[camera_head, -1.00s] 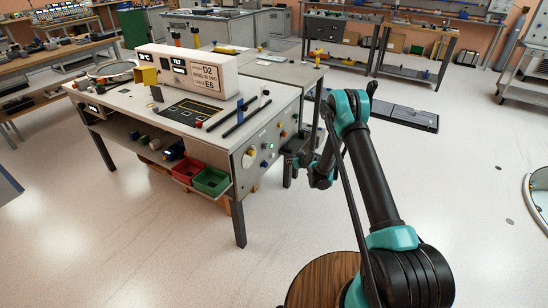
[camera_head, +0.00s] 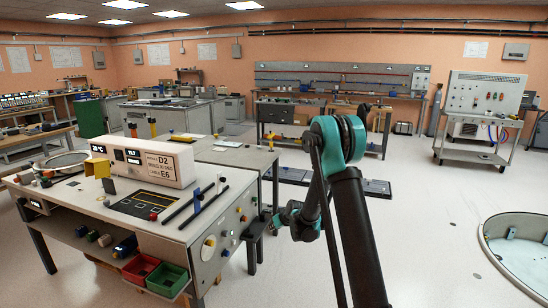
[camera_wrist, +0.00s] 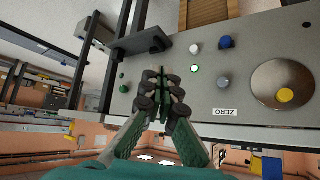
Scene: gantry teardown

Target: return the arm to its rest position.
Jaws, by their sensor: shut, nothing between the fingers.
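My gripper (camera_wrist: 162,75) shows in the wrist view with its fingers together and nothing between them. In that view its tips lie in front of the bench's grey side panel (camera_wrist: 245,65), which carries buttons and a yellow-centred dial; I cannot tell whether they touch it. In the head view my dark and teal arm reaches up and forward at centre right, its end beside the right side of the workbench (camera_head: 197,235). The fingers are hard to make out there.
The workbench holds a white display box (camera_head: 155,160), with a red bin (camera_head: 140,268) and a green bin (camera_head: 167,279) below. A round floor pit (camera_head: 520,250) lies at right. Open floor (camera_head: 430,215) separates it from my arm. A wheeled panel rack (camera_head: 484,110) stands behind.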

